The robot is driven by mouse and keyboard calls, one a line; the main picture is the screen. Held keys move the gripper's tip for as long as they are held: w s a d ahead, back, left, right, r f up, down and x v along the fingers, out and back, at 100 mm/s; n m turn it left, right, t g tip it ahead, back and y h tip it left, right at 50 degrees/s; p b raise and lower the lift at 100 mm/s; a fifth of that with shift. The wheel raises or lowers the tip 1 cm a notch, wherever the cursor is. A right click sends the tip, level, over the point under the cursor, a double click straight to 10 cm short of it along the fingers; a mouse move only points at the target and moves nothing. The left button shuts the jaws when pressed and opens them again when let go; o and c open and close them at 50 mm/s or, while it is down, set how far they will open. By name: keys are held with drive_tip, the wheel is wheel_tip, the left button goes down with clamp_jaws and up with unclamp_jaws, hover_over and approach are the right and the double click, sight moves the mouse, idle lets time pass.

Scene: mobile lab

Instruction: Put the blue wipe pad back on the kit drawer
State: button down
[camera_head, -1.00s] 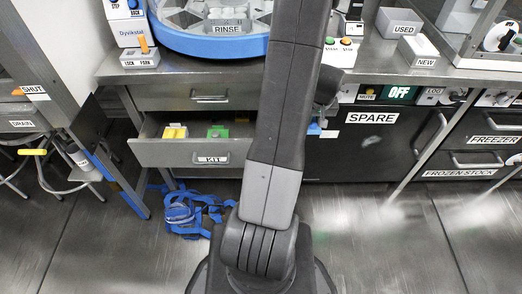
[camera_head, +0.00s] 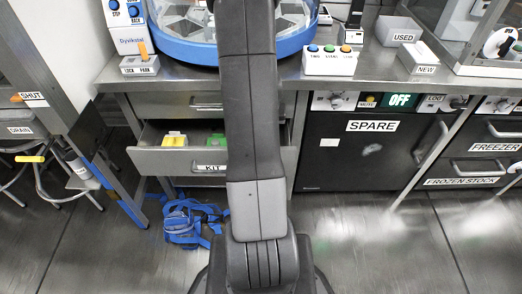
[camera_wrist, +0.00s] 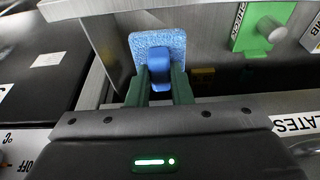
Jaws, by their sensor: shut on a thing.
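The blue wipe pad (camera_wrist: 144,42) shows in the wrist view as a speckled light-blue square with a darker blue grip block. My gripper (camera_wrist: 160,86) has its two green fingers shut on that block. The pad is close to a grey metal panel; I cannot tell whether they touch. The kit drawer (camera_head: 158,161) stands open under the bench in the head view, labelled KIT. It holds a yellow item (camera_head: 174,140) and a green item (camera_head: 213,140). My arm hides my gripper, the pad and part of the drawer in the head view.
A green block with a pale knob (camera_wrist: 266,28) is at upper right in the wrist view. The black SPARE cabinet (camera_head: 345,160) is right of the drawer. A blue strap bundle (camera_head: 190,222) lies on the floor below. The bench top holds a button box (camera_head: 330,62).

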drive_tip(key=shift+a+f, duration=0.1)
drive_tip(key=shift+a, duration=0.95)
drive_tip(key=shift+d+f+b, duration=0.15)
drive_tip(key=shift+f+b, duration=2.2)
drive_tip(key=shift+f, duration=3.35)
drive_tip(key=shift+f+b, duration=0.3)
drive_tip(key=c, duration=1.3)
unclamp_jaws()
drive_tip(key=shift+r+p, duration=0.15)
drive_tip(key=shift+p, duration=0.15)
drive_tip(key=p+v, duration=0.4)
drive_tip(key=v, duration=0.9)
drive_tip(key=shift+d+r+p, duration=0.35)
drive_tip(key=shift+d+p, duration=0.05)
